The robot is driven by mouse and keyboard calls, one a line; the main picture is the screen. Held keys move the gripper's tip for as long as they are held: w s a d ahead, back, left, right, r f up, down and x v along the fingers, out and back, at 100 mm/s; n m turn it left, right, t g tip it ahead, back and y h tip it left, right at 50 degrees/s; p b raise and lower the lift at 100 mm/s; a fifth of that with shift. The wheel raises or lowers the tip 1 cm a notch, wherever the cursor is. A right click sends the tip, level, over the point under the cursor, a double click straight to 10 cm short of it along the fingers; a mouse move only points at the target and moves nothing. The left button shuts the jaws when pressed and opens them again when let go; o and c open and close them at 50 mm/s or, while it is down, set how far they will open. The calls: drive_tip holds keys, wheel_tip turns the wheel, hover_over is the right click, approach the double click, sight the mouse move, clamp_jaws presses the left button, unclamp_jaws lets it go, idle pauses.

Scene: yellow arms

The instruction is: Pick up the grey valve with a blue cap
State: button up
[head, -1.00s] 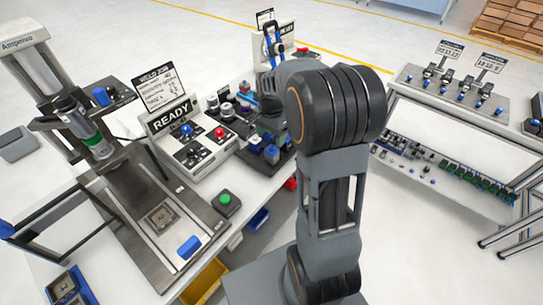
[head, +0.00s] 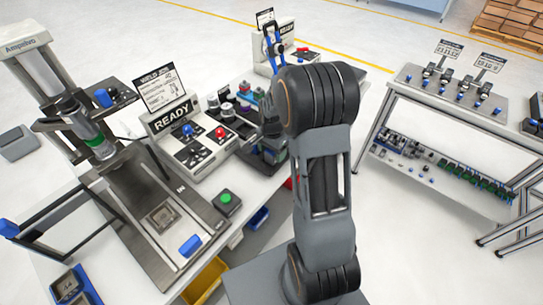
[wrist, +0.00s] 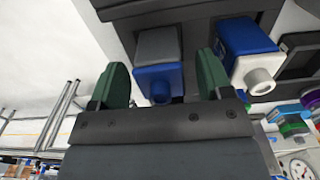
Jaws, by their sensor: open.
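The grey valve with a blue cap (wrist: 158,78) is in the middle of the wrist view. Its grey body is at the top and its blue end faces the camera. My gripper (wrist: 161,62) is open, with one green finger on each side of this valve. Gaps show between the fingers and the valve; contact cannot be seen. In the head view my own arm hides the gripper and most of the dark holder (head: 262,160) on the bench.
A blue and white valve (wrist: 248,55) stands close to the right finger in the wrist view. A gauge (wrist: 299,168) and coloured parts are at lower right. In the head view a control box marked READY (head: 195,140) and a press (head: 95,140) stand left of my arm.

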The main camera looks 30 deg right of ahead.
drive_tip(key=c, duration=1)
drive_tip(key=shift+c, duration=0.2)
